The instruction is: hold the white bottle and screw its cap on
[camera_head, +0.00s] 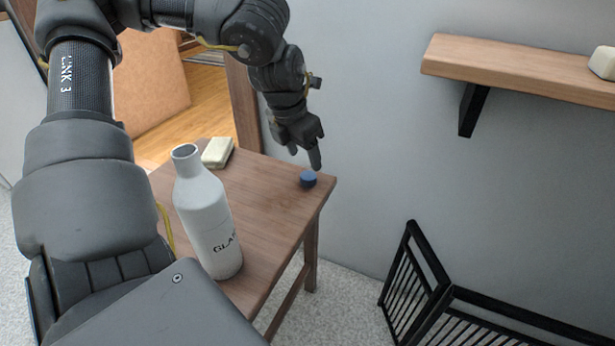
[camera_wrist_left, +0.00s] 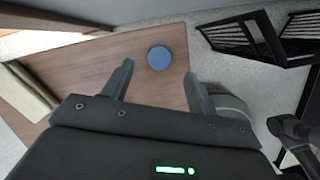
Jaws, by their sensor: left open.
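The white bottle (camera_head: 208,222) stands upright and uncapped on the small wooden table (camera_head: 262,200), its dark mouth open at the top. Part of its left side is close to my arm in the head view. The blue cap (camera_head: 308,179) lies on the table near its right corner, apart from the bottle. My left gripper (camera_head: 305,157) points down just above the cap. In the left wrist view its fingers (camera_wrist_left: 158,72) are spread and empty, with the round cap (camera_wrist_left: 159,57) seen in the gap near the fingertips. My right gripper is not seen.
A cream block (camera_head: 217,152) lies on the table behind the bottle. A wooden wall shelf (camera_head: 520,75) holds another pale object (camera_head: 603,62). A black slatted rack (camera_head: 425,285) stands on the floor at lower right. The tabletop between bottle and cap is clear.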

